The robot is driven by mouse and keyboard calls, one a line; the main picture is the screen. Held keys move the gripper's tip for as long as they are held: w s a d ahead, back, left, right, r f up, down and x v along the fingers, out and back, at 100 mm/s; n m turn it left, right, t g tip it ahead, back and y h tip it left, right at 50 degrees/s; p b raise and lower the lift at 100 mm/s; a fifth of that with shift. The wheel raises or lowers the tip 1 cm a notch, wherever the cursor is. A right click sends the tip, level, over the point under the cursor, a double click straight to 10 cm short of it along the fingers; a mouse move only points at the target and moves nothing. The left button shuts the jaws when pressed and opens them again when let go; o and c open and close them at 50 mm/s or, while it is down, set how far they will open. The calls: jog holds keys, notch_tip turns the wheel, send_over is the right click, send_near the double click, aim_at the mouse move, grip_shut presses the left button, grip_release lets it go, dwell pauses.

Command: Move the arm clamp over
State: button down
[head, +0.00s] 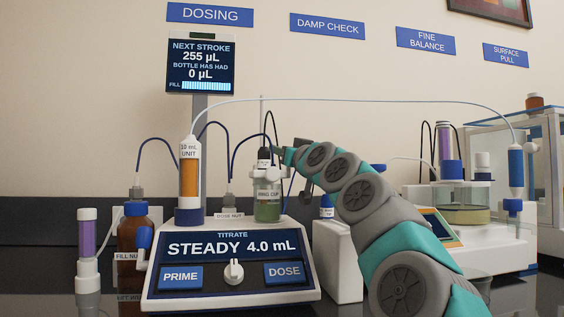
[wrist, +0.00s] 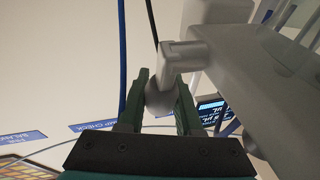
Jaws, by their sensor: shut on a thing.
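In the wrist view my gripper (wrist: 161,88) has its two green fingers closed on the sides of a rounded grey knob. The knob belongs to a pale grey clamp piece (wrist: 182,54), which I take to be the arm clamp. In the head view my gripper (head: 288,157) is at the upper right of the titrator, beside the thin upright rod (head: 262,112). It is above and right of the glass vessel (head: 267,198) with the green-tinted liquid. My own fingers and the clamp are small there, and their contact cannot be made out.
The titrator (head: 230,270) stands at the centre, with a syringe unit (head: 189,172) and a display (head: 200,66) above it. Tubes and cables loop around the rod. A brown bottle (head: 133,235) stands left, and a balance (head: 540,160) stands right.

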jog(key=c, duration=0.6)
grip_release()
jog(key=shift+v, duration=0.9)
jog(key=shift+b+v, duration=0.6)
jog(key=shift+v, duration=2.4)
